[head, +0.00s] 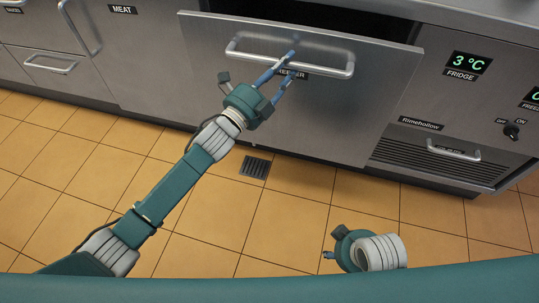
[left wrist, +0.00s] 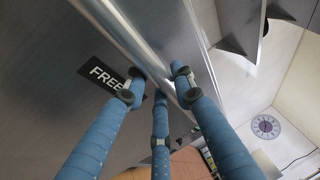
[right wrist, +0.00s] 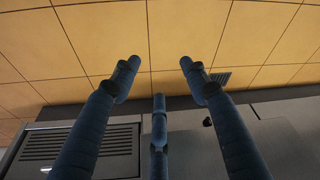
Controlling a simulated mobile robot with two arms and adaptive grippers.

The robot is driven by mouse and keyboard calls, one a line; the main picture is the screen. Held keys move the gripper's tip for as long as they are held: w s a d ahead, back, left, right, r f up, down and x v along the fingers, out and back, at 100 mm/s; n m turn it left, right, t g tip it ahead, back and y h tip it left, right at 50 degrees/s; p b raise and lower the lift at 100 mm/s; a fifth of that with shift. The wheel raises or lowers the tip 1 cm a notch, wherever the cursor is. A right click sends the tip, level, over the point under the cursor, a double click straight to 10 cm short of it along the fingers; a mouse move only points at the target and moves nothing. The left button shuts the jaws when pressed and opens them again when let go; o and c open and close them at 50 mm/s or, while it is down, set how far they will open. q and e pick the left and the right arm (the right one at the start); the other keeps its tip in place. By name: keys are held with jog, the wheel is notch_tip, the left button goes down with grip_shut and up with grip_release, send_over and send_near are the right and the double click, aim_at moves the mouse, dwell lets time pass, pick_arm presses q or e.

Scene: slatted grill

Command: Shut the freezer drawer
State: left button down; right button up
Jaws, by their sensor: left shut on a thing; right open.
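The freezer drawer (head: 295,108) is a wide steel front that stands pulled out, with a dark gap behind its top edge. Its bar handle (head: 240,48) runs across the upper front. My left gripper (head: 288,68) is at the middle of the handle, shut on it, its fingers partly covering the drawer's label. In the left wrist view the fingers (left wrist: 158,88) lie around the handle (left wrist: 157,57), beside the label (left wrist: 103,75). My right gripper (right wrist: 155,75) is open and empty, low over the floor; in the head view its fingers are mostly hidden.
A meat compartment (head: 125,50) and smaller drawers are at the left. A fridge display (head: 467,64), a knob (head: 511,131) and a vent grille (head: 425,160) with a handle are at the right. Tiled floor (head: 290,215) with a small drain (head: 256,168) is open in front.

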pick_arm(q)
jog(key=shift+w, duration=0.15)
jog(key=shift+w+d, duration=0.1)
jog(key=shift+w, duration=0.05)
jog(key=shift+w+d+b, duration=0.25)
jog(key=shift+w+b, duration=0.25)
jog(key=shift+w, duration=0.35)
jog(key=shift+w+d+b, duration=0.25)
jog(key=shift+w+b, duration=0.25)
jog(key=shift+w, duration=0.3)
pick_arm(e)
jog(key=v, duration=0.6)
jog(key=shift+r, duration=0.15)
jog(key=shift+w+d, duration=0.1)
jog(key=shift+w, duration=0.05)
